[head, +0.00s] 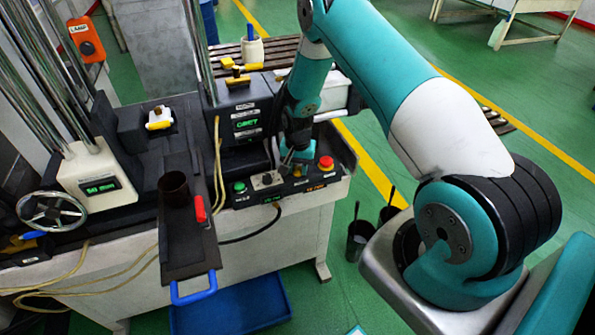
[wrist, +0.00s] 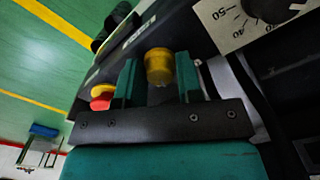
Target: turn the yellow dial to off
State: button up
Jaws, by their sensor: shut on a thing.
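The yellow dial (wrist: 159,66) shows in the wrist view as a short yellow knob on the dark control panel. My gripper (wrist: 157,78) is shut on it, with one teal finger at each side of the knob. In the head view my gripper (head: 289,161) reaches down onto the front control panel (head: 290,190), and it hides most or all of the dial there. I cannot read which mark the dial points to.
A red stop button on a yellow base (head: 326,163) is close beside my gripper; it also shows in the wrist view (wrist: 102,96). A green button (head: 239,187) and a grey plate (head: 267,180) lie left. A numbered plate with a black knob (wrist: 236,28) is nearby.

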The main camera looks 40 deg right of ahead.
aim_at(297, 168)
jog(key=n+b, duration=0.3)
jog(key=n, duration=0.2)
jog(key=shift+f+n, duration=0.15)
jog(key=shift+n, duration=0.15)
jog(key=n+b, duration=0.2)
jog(key=n, duration=0.2)
jog(key=shift+n+b, duration=0.35)
jog(key=shift+n, duration=0.05)
jog(key=shift+r, duration=0.2)
jog(key=o, duration=0.9)
notch_tip(297, 168, up, 17)
jog(key=b, duration=0.3)
jog(key=shift+r, duration=0.2)
